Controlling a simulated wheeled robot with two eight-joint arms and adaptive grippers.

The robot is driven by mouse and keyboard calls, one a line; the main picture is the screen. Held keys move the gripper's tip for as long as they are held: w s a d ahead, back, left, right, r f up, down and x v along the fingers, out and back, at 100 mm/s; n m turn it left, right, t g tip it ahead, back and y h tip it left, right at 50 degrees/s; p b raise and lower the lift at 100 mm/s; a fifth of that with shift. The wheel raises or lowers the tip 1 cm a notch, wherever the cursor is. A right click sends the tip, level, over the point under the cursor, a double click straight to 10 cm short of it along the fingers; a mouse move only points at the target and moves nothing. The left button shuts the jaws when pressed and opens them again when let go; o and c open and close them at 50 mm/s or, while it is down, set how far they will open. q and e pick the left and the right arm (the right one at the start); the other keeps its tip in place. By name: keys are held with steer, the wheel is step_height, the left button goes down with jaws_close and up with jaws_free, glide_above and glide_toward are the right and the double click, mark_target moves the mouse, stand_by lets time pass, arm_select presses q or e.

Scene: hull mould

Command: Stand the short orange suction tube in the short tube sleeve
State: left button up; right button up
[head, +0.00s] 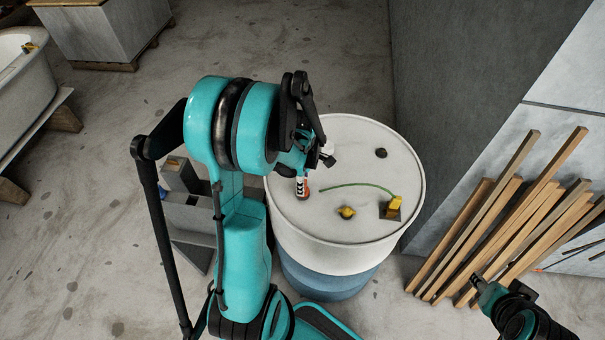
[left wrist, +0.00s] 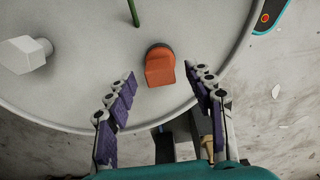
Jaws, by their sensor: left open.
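A short orange piece (left wrist: 160,70), which looks like the suction tube, is on the pale drum top near its rim. A dark round edge shows at its far end; I cannot tell whether this is the sleeve. My left gripper (left wrist: 164,98) is open, with its purple-padded fingers apart on either side of the near end of the orange piece, not visibly touching it. In the head view my left gripper (head: 302,188) reaches down over the left part of the drum top and mostly hides the orange piece. My right gripper (head: 478,282) is at the lower right, away from the drum.
The drum top (head: 345,150) also carries a green hose (head: 357,185), a yellow knob (head: 347,212), a yellow block (head: 394,203) and a black cap (head: 381,153). Timber lengths (head: 500,220) lean on the wall at right. Grey blocks (head: 187,213) stand left of the drum.

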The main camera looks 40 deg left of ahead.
arm_select(q)
steer(key=shift+f, duration=0.8)
jaws_close()
step_height(320, 180, up, 11)
steer(key=p, duration=0.7)
steer(key=shift+p, duration=0.4)
steer(key=shift+s, duration=0.1)
